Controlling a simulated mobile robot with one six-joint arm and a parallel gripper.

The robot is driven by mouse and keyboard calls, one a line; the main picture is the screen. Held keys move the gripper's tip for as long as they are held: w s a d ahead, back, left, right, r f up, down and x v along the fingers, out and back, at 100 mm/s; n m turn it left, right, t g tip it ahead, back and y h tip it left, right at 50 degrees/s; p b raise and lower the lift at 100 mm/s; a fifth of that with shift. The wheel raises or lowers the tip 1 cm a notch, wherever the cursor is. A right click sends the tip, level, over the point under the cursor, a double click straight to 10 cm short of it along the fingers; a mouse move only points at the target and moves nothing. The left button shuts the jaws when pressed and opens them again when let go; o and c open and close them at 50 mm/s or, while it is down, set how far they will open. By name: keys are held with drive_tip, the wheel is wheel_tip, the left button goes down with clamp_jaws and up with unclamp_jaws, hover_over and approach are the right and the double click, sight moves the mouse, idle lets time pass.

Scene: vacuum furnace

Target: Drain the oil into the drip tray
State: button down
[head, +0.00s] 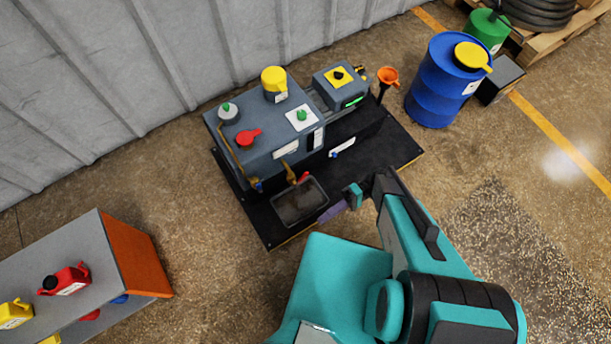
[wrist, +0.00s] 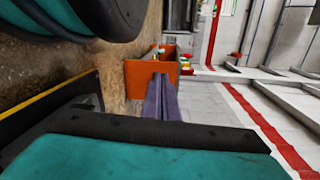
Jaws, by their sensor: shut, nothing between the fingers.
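The grey pump unit (head: 262,135) stands on a black base plate (head: 400,150) in the head view. The drip tray (head: 326,207), a dark rectangular pan, sits on the plate in front of it. The tray's inside looks brownish; I cannot tell whether it holds oil. A brass drain fitting (head: 290,174) with a small red handle (head: 304,177) is on the pump's front, above the tray's back edge. My gripper (head: 328,213) is near the tray's right edge, with its purple fingers closed and empty. The wrist view also shows the fingers (wrist: 160,80) together.
A red cap or knob (head: 248,136) and a yellow cap (head: 273,77) are on the pump's top. An orange funnel (head: 388,76) and a blue drum (head: 437,95) stand at right. A cabinet (head: 132,255) with bottles is at lower left. The floor between is clear.

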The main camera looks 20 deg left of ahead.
drive_tip(key=s+d+m+t+h, duration=0.1)
drive_tip(key=d+m+t+h, duration=0.6)
drive_tip(key=d, duration=1.4)
drive_tip(key=m+h, duration=0.1)
drive_tip(key=h, duration=0.2)
drive_tip(key=shift+m+t+h, duration=0.4)
drive_tip(key=shift+a+r, duration=0.1)
drive_tip(key=shift+a, duration=0.05)
